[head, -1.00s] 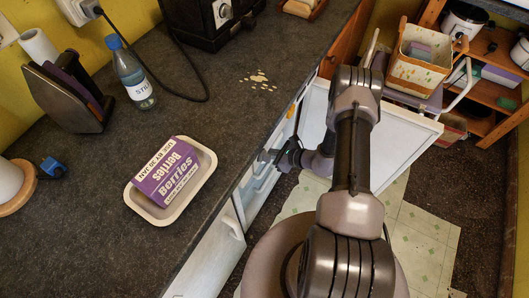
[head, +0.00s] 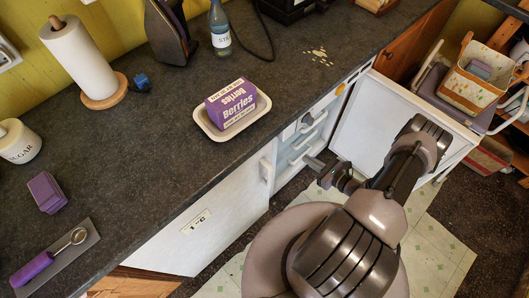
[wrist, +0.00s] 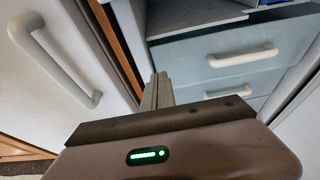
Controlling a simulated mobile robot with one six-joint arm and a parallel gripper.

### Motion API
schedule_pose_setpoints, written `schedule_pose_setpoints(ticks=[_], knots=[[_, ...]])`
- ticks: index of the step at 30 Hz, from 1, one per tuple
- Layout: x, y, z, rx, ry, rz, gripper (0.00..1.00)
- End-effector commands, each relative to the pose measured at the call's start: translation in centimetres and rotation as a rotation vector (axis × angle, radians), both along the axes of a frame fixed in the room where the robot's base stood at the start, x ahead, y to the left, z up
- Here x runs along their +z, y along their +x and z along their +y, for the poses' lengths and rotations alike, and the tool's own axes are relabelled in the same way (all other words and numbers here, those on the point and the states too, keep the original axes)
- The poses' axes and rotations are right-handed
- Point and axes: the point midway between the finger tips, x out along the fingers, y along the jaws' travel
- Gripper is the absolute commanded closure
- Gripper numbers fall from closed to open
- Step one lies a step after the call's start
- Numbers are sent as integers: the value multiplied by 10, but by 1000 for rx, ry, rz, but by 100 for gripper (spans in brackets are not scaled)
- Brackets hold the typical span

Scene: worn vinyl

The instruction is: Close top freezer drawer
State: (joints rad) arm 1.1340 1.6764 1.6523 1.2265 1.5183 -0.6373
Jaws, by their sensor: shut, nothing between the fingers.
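The freezer under the counter stands open, with pale blue drawer fronts (head: 304,138) stacked inside. In the wrist view a blue-grey drawer front (wrist: 280,40) with a white handle (wrist: 243,58) shows, above another front with a handle (wrist: 228,90). I cannot tell how far the top drawer stands out. My gripper (head: 312,163) is shut and empty, in front of the freezer's left side. Its fingers (wrist: 157,90) also show in the wrist view, left of the drawer handles. I cannot see any contact with a drawer.
The white freezer door (head: 385,118) is swung open to the right. A white cabinet door (head: 225,215) with a handle stands left of the freezer.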

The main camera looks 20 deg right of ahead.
Motion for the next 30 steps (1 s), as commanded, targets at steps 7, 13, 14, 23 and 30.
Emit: schedule_pose_setpoints(ticks=[7,13,14,23,30], knots=[[-16,35,14,2,-1,-5,100],[-29,74,31,1,-2,-4,100],[-31,79,33,1,-2,-4,100],[-31,119,49,-3,-1,-3,100],[-30,124,51,-4,0,-2,100]])
